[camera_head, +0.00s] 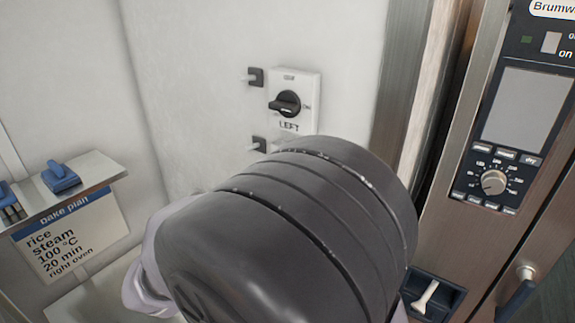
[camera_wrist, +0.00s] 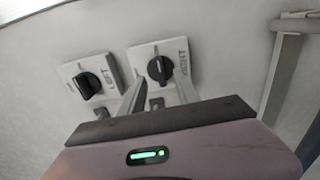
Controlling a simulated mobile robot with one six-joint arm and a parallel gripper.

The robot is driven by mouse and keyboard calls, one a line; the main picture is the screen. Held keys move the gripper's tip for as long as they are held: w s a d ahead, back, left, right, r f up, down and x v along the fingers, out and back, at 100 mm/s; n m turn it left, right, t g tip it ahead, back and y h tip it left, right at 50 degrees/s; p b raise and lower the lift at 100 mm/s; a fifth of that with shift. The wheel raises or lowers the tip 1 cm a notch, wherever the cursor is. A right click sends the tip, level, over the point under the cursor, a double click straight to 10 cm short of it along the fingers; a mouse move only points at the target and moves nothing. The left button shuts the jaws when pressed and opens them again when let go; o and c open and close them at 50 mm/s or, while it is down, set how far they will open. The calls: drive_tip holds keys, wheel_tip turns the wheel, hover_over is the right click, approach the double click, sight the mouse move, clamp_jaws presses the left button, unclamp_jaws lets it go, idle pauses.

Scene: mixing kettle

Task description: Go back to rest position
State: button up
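The switch marked LEFT (camera_wrist: 75,68) has a black knob and sits left of the fingers. A second switch (camera_wrist: 178,48), its label partly legible as RIGHT, is just beyond the fingertips; I cannot tell whether they touch it. In the head view, the LEFT switch (camera_head: 310,92) is on the wall, its knob turned roughly sideways. There my dark arm hides the gripper and the second switch.
An oven control panel (camera_head: 525,110) stands on the right, with a dial and a handle below. On the left, a shelf (camera_head: 92,172) holds blue items above a bake plan note (camera_head: 75,235). A grey rail or post (camera_wrist: 283,75) rises at right in the wrist view.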

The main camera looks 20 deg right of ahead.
drive_tip(key=v, duration=0.3)
